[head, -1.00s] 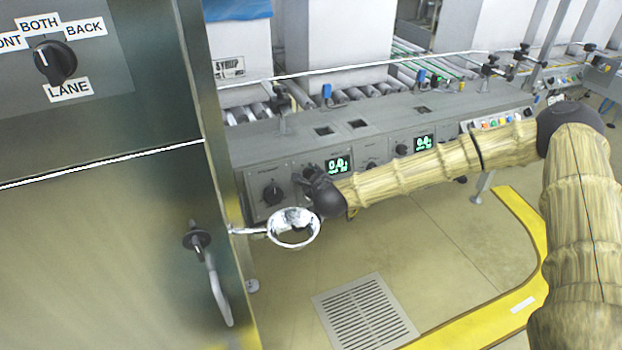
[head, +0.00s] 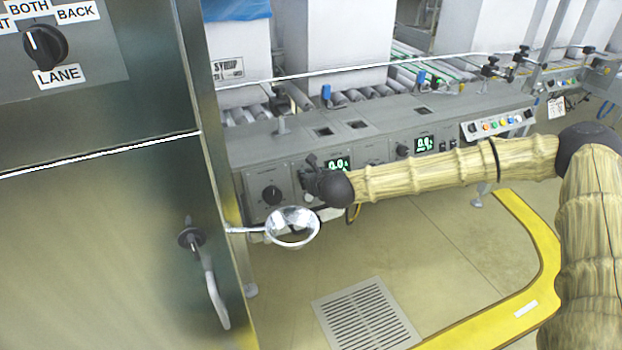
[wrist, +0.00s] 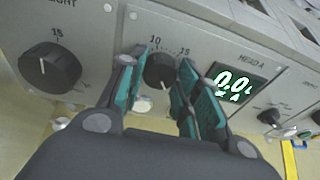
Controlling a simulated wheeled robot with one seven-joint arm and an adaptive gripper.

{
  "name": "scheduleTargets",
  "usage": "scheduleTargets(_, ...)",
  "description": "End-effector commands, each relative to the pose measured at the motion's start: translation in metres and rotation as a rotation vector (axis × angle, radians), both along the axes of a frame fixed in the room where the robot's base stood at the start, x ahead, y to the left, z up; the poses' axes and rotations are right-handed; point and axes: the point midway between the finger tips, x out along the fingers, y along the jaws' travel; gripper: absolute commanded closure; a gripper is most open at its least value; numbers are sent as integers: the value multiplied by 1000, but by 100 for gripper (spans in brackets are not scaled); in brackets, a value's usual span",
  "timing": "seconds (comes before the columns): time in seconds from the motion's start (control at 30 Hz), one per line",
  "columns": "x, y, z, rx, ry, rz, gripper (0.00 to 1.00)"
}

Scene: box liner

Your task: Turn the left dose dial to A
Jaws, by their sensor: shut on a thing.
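The dose dial beside the HEAD A display is a dark round knob (wrist: 160,72) on the grey panel, with 10 and 15 printed above it. My gripper (wrist: 158,78) has its teal-padded fingers on either side of this knob and is shut on it. The knob's lower part is partly hidden, and its pointer is hard to read. In the head view my gripper (head: 308,176) is at the panel front, left of the green display (head: 339,164), and hides the knob.
A larger black dial (wrist: 50,68) marked 15 is to the left. A smaller knob (wrist: 270,117) is right of the display. A round mirror-like disc (head: 292,227) on a rod juts from the steel cabinet (head: 100,240) below my gripper. Conveyor rollers (head: 350,97) run behind the panel.

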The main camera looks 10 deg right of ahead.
Motion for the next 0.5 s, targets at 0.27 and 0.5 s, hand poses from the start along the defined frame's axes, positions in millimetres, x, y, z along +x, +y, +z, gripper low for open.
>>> scheduleTargets(0.27,-1,-1,-2,14,6,-7,91)
scheduleTargets(0.5,-1,-1,-3,13,7,-6,63)
